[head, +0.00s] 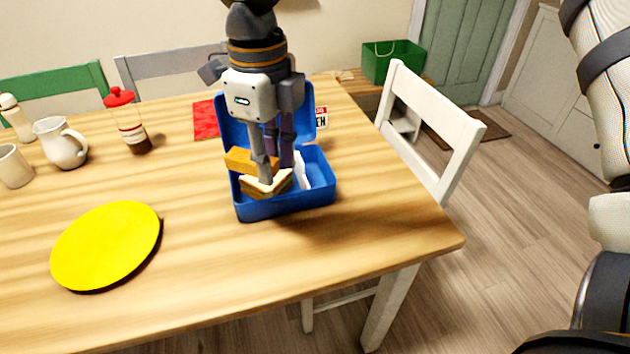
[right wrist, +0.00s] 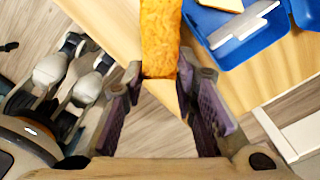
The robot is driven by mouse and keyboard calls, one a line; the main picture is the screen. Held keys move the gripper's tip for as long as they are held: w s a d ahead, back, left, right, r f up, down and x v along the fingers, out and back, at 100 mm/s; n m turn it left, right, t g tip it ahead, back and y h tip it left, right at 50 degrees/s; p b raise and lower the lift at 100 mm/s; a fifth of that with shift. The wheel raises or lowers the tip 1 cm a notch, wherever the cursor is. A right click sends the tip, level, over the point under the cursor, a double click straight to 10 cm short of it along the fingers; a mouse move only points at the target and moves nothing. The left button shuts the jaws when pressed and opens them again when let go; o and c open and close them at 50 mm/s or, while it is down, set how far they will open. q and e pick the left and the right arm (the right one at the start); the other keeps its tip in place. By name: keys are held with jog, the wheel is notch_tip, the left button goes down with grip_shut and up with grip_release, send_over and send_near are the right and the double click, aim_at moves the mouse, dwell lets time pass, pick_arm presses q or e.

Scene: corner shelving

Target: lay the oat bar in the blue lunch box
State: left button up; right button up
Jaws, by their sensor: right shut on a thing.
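The oat bar (head: 240,158) is an orange-brown block at the left side of the blue lunch box (head: 285,208). My right gripper (head: 272,172) points down over the box and is shut on the bar. The right wrist view shows the bar (right wrist: 160,38) between the two fingertips (right wrist: 160,80), with the box (right wrist: 262,45) to its right. The box is open, its lid raised at the back. A sandwich (head: 262,188) is inside at the front left, partly covered by a finger. Whether the bar touches the box is hidden. My left gripper is not in view.
A white divider (head: 303,172) stands inside the box. A yellow plate (head: 105,245) lies to the left. A red-capped bottle (head: 128,122), a white jug (head: 60,145) and a red napkin (head: 205,120) are further back. The table's right end (head: 400,225) is clear; a white chair (head: 430,120) stands beyond it.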

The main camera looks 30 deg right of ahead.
jog(key=r+m, duration=0.1)
jog(key=m, duration=0.2)
jog(key=w+a+r+m, duration=0.1)
jog(key=m, duration=0.2)
jog(key=r+m, duration=0.1)
jog(key=m, duration=0.2)
jog(key=shift+w+a+r, duration=0.35)
jog(key=shift+w+d+f+m, duration=0.1)
jog(key=shift+w+d+m, duration=0.05)
jog(key=shift+d+m, duration=0.25)
jog(key=shift+w+d+f+b, duration=0.15)
jog(key=shift+w+d+f, duration=0.45)
jog(key=shift+d+f, duration=1.5)
jog(key=shift+w+d+f+b, duration=0.15)
jog(key=shift+w+d+f, duration=0.5)
jog(key=shift+d+f, duration=1.45)
jog(key=shift+w+d+f+b, duration=0.15)
jog(key=shift+w+d+f, duration=0.45)
jog(key=shift+d+f, duration=1.5)
jog(key=shift+f, duration=0.25)
jog(key=shift+f, duration=0.35)
jog(key=o, duration=0.6)
jog(key=shift+o, duration=0.2)
